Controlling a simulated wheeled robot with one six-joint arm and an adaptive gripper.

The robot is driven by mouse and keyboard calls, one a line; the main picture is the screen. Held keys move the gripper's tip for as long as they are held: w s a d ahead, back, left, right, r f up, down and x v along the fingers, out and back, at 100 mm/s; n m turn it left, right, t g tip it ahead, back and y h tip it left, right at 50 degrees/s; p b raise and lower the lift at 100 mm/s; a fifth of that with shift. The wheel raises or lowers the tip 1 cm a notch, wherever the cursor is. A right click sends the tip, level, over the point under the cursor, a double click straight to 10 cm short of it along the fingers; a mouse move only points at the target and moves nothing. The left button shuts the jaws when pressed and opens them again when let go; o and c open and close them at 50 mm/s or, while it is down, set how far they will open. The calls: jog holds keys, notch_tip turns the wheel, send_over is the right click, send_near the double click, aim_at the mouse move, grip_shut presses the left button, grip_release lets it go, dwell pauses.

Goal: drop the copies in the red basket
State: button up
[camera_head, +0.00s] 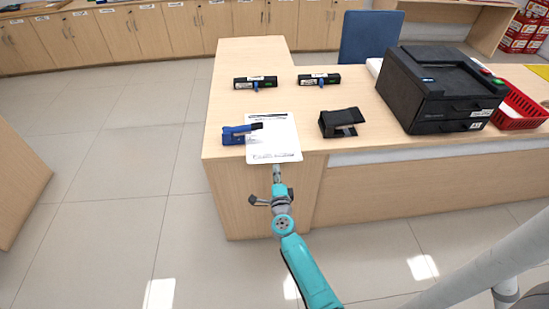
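White printed sheets (275,142), which look like the copies, lie flat at the near left end of the wooden counter. I cannot tell how many sheets there are. The red basket (518,112) is at the right edge of the view, beside the black printer, and is partly cut off. My gripper (277,168) is at the near edge of the sheets, by the counter's front edge. It is small and seen from behind, so I cannot tell whether its fingers are open or closed on the paper.
A blue stapler-like tool (241,134) touches or overlaps the sheets' left side. A black desk device (340,122) stands right of them. Two black bar-shaped items (255,83) lie farther back. The black printer (440,95) stands between the sheets and the basket. A blue chair (370,35) is behind.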

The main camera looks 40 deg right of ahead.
aim_at(274, 159)
jog(key=shift+x, duration=3.45)
grip_shut()
jog(key=shift+r, duration=1.25)
